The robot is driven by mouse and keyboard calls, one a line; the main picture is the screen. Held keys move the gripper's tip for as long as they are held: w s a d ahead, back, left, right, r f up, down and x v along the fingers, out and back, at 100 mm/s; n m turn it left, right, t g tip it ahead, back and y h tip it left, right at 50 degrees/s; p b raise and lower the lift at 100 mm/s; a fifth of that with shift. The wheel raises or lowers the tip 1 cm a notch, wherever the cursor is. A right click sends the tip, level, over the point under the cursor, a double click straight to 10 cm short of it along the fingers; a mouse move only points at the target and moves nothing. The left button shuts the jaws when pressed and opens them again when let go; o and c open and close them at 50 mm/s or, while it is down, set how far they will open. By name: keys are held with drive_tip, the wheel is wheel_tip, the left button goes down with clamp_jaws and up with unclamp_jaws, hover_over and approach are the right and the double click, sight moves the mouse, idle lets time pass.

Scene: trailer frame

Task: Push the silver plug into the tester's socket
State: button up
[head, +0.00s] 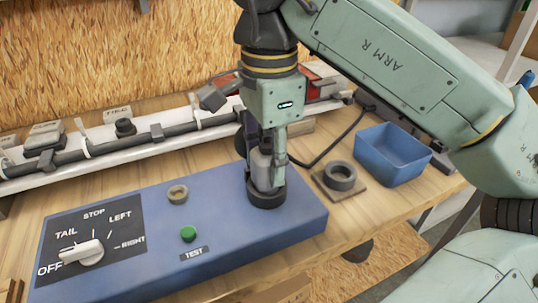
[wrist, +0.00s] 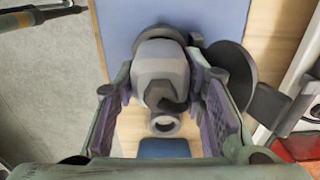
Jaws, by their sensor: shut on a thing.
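The blue tester box (head: 140,235) lies on the wooden bench, with a dark round socket (head: 266,197) near its right end. My gripper (head: 266,172) points down right over this socket and is shut on the silver plug (head: 264,160). In the wrist view the plug (wrist: 160,75) sits between the two fingers of my gripper (wrist: 163,88). The plug looks upright and in line with the socket. Its lower end is hidden by the fingers and the socket rim, so I cannot tell how deep it sits. A dark round disc (wrist: 232,72) shows beside the plug.
A grey ring on a small plate (head: 340,177) and a blue bin (head: 392,153) stand right of the tester. A white rail with a dark cable (head: 85,150) runs behind it. The tester's top carries a white knob (head: 82,252), a green button (head: 188,234) and a small ring (head: 178,194).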

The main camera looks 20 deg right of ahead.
drive_tip(key=shift+f, duration=0.25)
drive_tip(key=o, duration=0.8)
drive_tip(key=shift+r, duration=0.1)
drive_tip(key=o, duration=0.4)
drive_tip(key=shift+r, duration=0.1)
wheel_tip(320, 180, up, 7)
drive_tip(key=p, duration=0.6)
drive_tip(key=shift+p, duration=0.4)
